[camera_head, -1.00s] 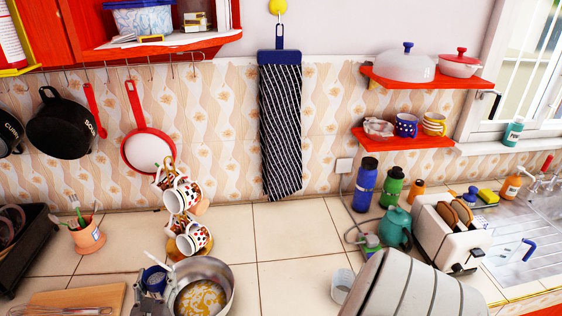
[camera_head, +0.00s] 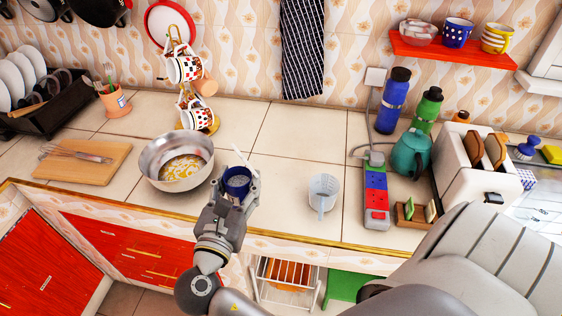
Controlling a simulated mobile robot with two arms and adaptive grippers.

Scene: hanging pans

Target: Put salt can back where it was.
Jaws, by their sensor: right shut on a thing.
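My right gripper (camera_head: 236,184) reaches in from the bottom and is shut on a small dark blue can, the salt can (camera_head: 238,179). The can is seen from above, with a round greyish top. The fingers hide part of its sides. It is near the counter's front edge, just right of the metal pot (camera_head: 177,161). I cannot tell whether the can touches the counter. A thin pale handle-like piece shows just behind it. My left gripper is not in view.
The pot holds yellowish food. A clear measuring cup (camera_head: 323,193) stands right of the gripper, then a power strip (camera_head: 376,195). A mug stand (camera_head: 199,121) is behind the pot; a cutting board (camera_head: 82,162) lies left. Bare tiles lie behind the can.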

